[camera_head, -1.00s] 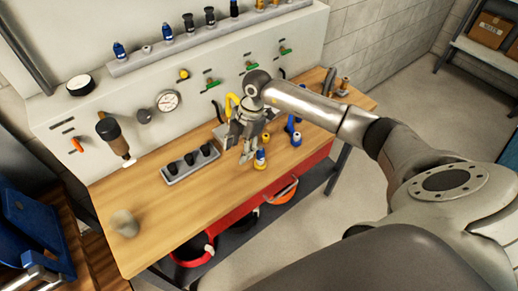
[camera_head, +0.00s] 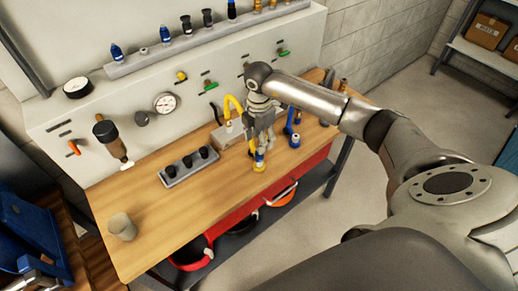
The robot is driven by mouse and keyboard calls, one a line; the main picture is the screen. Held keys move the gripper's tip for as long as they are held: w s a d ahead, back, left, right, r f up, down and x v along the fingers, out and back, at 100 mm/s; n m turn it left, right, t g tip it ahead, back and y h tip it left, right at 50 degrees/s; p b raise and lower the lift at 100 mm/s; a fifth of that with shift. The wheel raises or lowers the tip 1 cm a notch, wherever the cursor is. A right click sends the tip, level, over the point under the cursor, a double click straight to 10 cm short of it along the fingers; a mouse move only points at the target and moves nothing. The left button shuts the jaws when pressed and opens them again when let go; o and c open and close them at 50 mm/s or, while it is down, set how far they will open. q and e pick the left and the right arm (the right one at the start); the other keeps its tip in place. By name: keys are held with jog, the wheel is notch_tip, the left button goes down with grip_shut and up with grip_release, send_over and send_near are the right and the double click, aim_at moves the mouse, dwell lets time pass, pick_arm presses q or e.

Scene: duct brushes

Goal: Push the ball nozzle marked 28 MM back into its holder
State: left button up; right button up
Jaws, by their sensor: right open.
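No 28 MM marking is readable at this size, so I cannot tell for sure which piece is the ball nozzle. A small blue and yellow piece (camera_head: 259,162) stands near the front edge of the workbench, just below my right gripper (camera_head: 261,149). My right gripper points down and is open; I cannot tell whether its fingers touch this piece. A grey block (camera_head: 228,134) sits behind the gripper, partly hidden by it. A grey rack (camera_head: 172,181) with black pieces in it lies to the left. My left gripper is not in view.
A grey cup (camera_head: 122,226) stands at the bench's left end. A wall shelf (camera_head: 160,60) holds several nozzles. The wooden bench top (camera_head: 190,205) is clear in front of the rack.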

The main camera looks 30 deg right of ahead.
notch_tip(320, 180, down, 8)
jog(key=b, duration=0.5)
jog(key=shift+r, duration=0.1)
dwell(0.8)
grip_shut()
jog(key=shift+r, duration=0.1)
dwell(0.3)
